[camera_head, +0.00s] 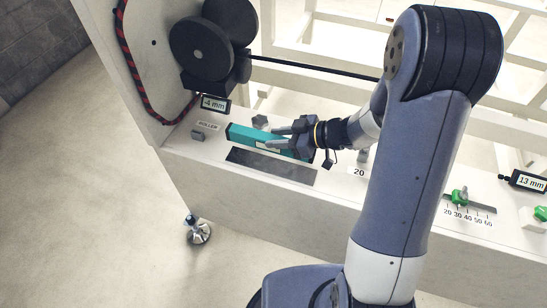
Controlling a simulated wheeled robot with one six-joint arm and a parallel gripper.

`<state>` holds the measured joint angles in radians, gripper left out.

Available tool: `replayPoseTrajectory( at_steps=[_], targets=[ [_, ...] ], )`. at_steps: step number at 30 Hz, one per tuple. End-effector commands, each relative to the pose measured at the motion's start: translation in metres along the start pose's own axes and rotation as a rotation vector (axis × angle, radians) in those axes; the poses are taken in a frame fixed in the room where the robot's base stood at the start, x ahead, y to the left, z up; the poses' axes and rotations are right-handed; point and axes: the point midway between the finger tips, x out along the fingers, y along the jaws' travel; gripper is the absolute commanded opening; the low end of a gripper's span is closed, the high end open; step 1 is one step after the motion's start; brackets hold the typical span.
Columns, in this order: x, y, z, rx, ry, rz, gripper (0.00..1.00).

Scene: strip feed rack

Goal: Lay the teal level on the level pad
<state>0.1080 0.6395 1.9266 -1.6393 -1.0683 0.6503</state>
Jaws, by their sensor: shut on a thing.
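The teal level (246,134) is a long teal bar with a pale window near its middle, in the head view left of centre. My gripper (279,136) is at the right part of the level and is shut on it. The fingers hide part of the level's right half. The level pad (270,166) appears to be the dark flat strip on the white bench, just in front of the level. The level lies roughly parallel to the pad and behind it. I cannot tell whether the level touches the bench or hangs just above it.
Black rollers (203,52) stand behind, with a rod running right. A display reading -4 mm (215,104) and a small grey block (198,135) are left of the level.

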Motion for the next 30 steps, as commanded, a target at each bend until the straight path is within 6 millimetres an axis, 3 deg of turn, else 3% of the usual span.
replayPoseTrajectory(
  at_steps=[1, 4, 11, 18, 29, 30],
  targets=[
    [0.006, -0.001, 0.014, 0.006, -0.001, -0.002, 0.0],
    [0.014, 0.0, 0.029, 0.005, -0.001, -0.001, 0.0],
    [0.022, 0.0, 0.045, 0.002, 0.0, 0.002, 0.0],
    [0.035, 0.0, 0.073, 0.003, 0.0, 0.002, 0.0],
    [0.037, 0.0, 0.076, 0.001, 0.0, 0.003, 0.0],
    [0.037, 0.0, 0.076, 0.001, -0.001, 0.003, 0.32]
  ],
)
